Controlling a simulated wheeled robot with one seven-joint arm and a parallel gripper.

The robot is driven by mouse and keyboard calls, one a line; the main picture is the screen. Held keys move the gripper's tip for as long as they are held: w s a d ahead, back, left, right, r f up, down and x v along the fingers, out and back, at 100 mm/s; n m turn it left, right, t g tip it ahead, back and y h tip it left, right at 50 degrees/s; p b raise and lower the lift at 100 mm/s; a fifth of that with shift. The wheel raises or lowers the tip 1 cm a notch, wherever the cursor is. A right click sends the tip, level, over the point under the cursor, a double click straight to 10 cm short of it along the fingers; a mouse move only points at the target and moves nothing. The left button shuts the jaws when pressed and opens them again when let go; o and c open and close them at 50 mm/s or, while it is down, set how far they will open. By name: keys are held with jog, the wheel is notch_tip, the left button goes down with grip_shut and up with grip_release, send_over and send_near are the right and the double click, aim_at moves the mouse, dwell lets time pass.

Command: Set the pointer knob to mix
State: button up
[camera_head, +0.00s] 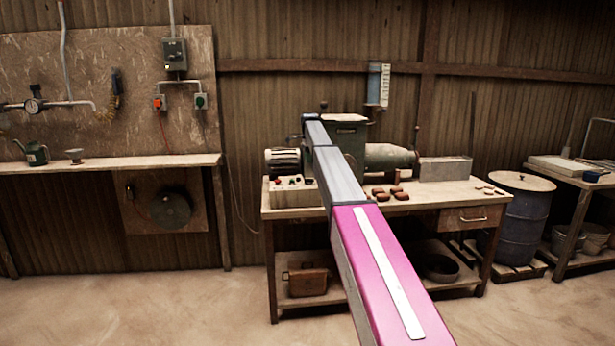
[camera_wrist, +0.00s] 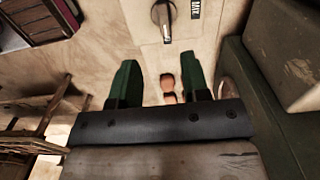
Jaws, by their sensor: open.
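The dark pointer knob (camera_wrist: 163,16) sits on a pale panel (camera_wrist: 138,22) at the top of the wrist view. Its long end points down in the picture, toward my gripper, and its top is cut off by the frame edge. A dark label reading MIX (camera_wrist: 196,8) is just right of it. My gripper (camera_wrist: 163,78) is open, with its two green fingers apart below the knob and not touching it. In the head view my arm reaches over the bench to the machine, and my gripper is hidden there. The knob cannot be made out in that view.
A green machine (camera_head: 345,133) with a motor stands on the workbench (camera_head: 430,197). A pale control box (camera_head: 291,192) is at its left end. Several brown lumps (camera_head: 390,191) lie on the bench. A blue drum (camera_head: 523,218) stands to the right. The floor in front is clear.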

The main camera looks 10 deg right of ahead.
aim_at(309, 181)
jog(key=f, duration=1)
jog(key=shift+w+f, duration=0.1)
jog(key=shift+w, duration=0.2)
grip_shut()
